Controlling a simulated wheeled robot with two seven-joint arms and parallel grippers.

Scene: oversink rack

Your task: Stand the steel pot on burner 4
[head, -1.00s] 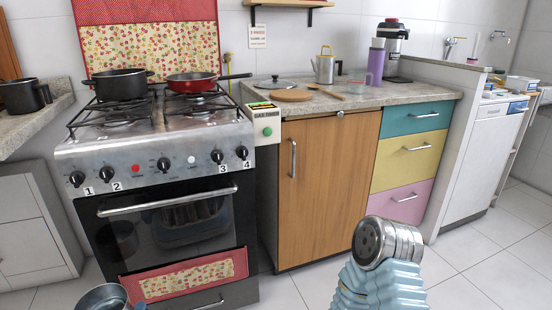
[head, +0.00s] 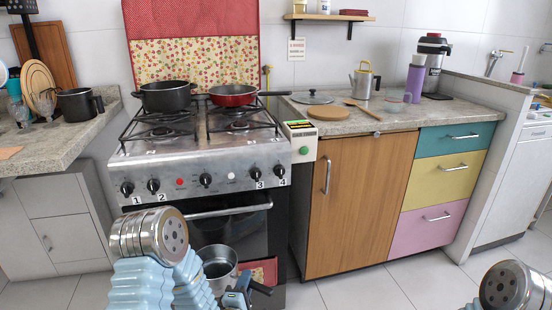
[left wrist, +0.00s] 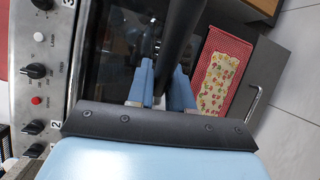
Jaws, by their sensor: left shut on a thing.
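The steel pot (head: 217,264) is in front of the oven door in the head view, below the cooktop. My left gripper (head: 238,293) is shut on its dark handle (head: 262,288). In the left wrist view, the light blue fingers (left wrist: 160,88) are on either side of the dark handle (left wrist: 181,30). The pot's body is not clear there. The stove (head: 200,150) has knobs labelled 1 and 2 at left, 3 and 4 at right. The front left and front right burners (head: 240,125) are bare. I cannot clearly read which burner is 4. My right gripper is not in view.
A black pot (head: 166,97) is on the rear left burner and a red pan (head: 233,96) on the rear right, its handle reaching right. The oven handle bar (head: 230,210) sticks out near the held pot. Counters flank the stove.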

